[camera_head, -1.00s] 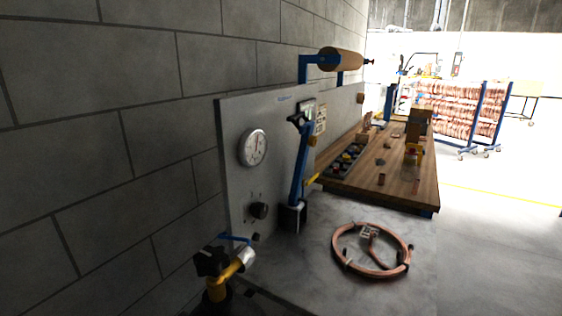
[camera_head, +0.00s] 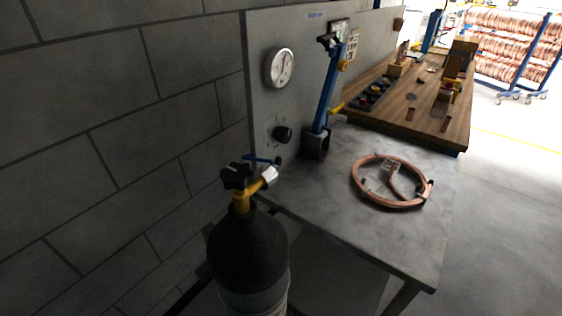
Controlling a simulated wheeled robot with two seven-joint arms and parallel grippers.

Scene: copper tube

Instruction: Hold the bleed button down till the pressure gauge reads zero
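The pressure gauge (camera_head: 279,68) is a round white dial on the upright grey panel (camera_head: 262,108). Its dark needle points roughly upward, but the numbers are too small to read. Below it on the panel is a black knob (camera_head: 283,134) with small marks around it. A small dark round part (camera_head: 277,161) sits lower on the panel, near the blue lever; I cannot tell whether it is the bleed button. Neither of my grippers shows in the head view.
A black gas cylinder (camera_head: 247,250) with a yellow valve (camera_head: 241,201) stands in front of the panel. A copper coil (camera_head: 391,203) lies on the grey bench (camera_head: 335,215). A blue lever tool (camera_head: 327,92) stands by the panel. A wooden bench (camera_head: 425,122) lies beyond; open floor is right.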

